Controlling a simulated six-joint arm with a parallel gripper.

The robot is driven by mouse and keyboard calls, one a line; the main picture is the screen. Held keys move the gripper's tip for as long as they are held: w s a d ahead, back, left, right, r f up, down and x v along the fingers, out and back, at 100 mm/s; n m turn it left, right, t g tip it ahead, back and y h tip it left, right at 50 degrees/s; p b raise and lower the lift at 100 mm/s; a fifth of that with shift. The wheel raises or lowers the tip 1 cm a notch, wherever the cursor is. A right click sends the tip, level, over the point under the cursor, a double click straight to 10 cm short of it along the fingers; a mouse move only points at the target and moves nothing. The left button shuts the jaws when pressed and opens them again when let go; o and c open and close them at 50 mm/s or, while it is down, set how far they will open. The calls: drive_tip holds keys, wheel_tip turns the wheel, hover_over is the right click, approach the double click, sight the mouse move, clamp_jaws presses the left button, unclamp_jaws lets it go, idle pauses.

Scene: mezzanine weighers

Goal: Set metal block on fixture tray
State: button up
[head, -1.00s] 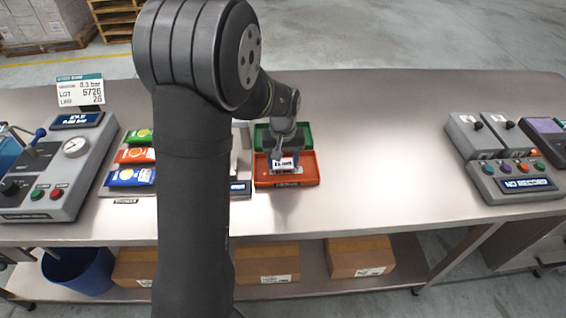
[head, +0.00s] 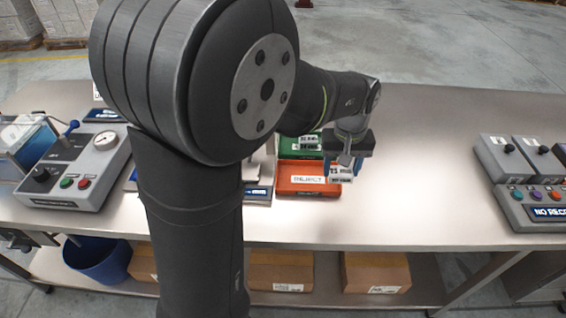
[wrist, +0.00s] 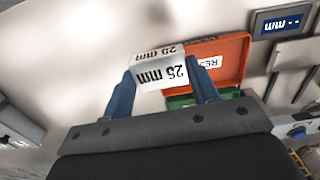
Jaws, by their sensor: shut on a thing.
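My gripper (head: 342,167) is shut on a pale metal block (head: 341,174) marked 25 mm. It holds the block by its sides, above the bench and by the right side of the red tray. In the wrist view the block (wrist: 161,69) sits between the two blue fingers, its printed faces showing. No tray in view is clearly marked as the fixture tray, and my arm hides part of the bench to the left.
The red tray (head: 296,190) is labelled REJECT, with a green tray (head: 287,148) behind it. A small display unit (head: 259,194) stands left of them. A gauge console (head: 102,165) stands far left, a button console (head: 540,195) far right.

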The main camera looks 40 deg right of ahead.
drive_tip(key=w+a+r, duration=0.2)
drive_tip(key=w+a, duration=0.3)
drive_tip(key=w, duration=0.3)
drive_tip(key=w+a+r, duration=0.1)
drive_tip(key=w+a, duration=0.5)
drive_tip(key=w, duration=0.2)
drive_tip(key=w+a+f, duration=0.1)
drive_tip(key=w+f, duration=0.1)
drive_tip(key=w, duration=0.1)
drive_tip(key=w+a+f, duration=0.1)
drive_tip(key=w+f, duration=0.1)
drive_tip(key=w, duration=0.2)
drive_tip(key=w+a+f, duration=0.2)
drive_tip(key=w, duration=0.1)
drive_tip(key=shift+w+a+f, duration=0.1)
drive_tip(key=shift+w+f, duration=0.15)
drive_tip(key=shift+w, duration=0.05)
drive_tip(key=shift+w+a+f, duration=0.1)
drive_tip(key=shift+w+f, duration=0.15)
drive_tip(key=shift+f, duration=1.9)
drive_tip(key=o, duration=1.1)
drive_tip(key=shift+f, duration=0.15)
drive_tip(key=shift+c, duration=0.2)
wheel_tip(320, 180, up, 12)
drive_tip(key=shift+r, duration=0.2)
